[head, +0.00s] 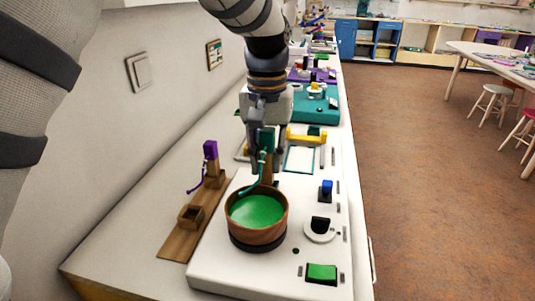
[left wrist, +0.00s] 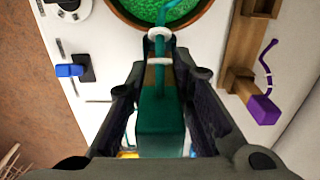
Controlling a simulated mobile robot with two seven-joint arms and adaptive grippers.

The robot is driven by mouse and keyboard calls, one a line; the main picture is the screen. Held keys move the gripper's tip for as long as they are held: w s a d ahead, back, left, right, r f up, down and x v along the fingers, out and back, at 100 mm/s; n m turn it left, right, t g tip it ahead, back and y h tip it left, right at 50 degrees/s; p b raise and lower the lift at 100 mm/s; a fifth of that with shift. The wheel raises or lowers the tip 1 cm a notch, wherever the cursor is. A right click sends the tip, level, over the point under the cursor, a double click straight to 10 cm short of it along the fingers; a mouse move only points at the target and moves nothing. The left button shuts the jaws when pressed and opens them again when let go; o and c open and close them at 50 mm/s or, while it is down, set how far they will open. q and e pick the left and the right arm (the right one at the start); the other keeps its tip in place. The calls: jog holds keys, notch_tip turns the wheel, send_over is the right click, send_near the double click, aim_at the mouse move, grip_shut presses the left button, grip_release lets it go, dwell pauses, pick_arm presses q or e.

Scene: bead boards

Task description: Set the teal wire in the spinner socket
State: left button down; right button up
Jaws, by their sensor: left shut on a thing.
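My left gripper (head: 267,172) is shut on the teal block handle of the teal wire (left wrist: 160,125); the wrist view shows the block between the fingers (left wrist: 160,110). The thin curved wire (head: 249,189) reaches over the rim of the wooden spinner bowl (head: 277,237), which holds green beads (head: 257,209). Whether its tip touches the beads cannot be told. A brown wooden piece (head: 268,173) shows behind the bowl, partly hidden by the gripper; I cannot tell if it is the spinner socket. My right gripper is out of view.
Left of the bowl, a wooden rack (head: 175,243) has an empty square holder (head: 190,216) and a purple wire (head: 210,150). The white board (head: 220,279) carries a blue switch (head: 326,188), a dark knob (head: 320,225) and a green button (head: 322,272). A teal board (head: 325,108) stands behind.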

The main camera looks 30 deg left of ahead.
aim_at(267, 130)
pick_arm(q)
jog(key=shift+f, duration=0.1)
jog(key=shift+f, duration=0.7)
jog(key=shift+f, duration=0.1)
jog(key=shift+f, duration=0.95)
jog(key=c, duration=1.3)
grip_release()
jog(key=shift+c, duration=0.2)
jog(key=shift+r+p, duration=0.4)
jog(key=shift+r, duration=3.15)
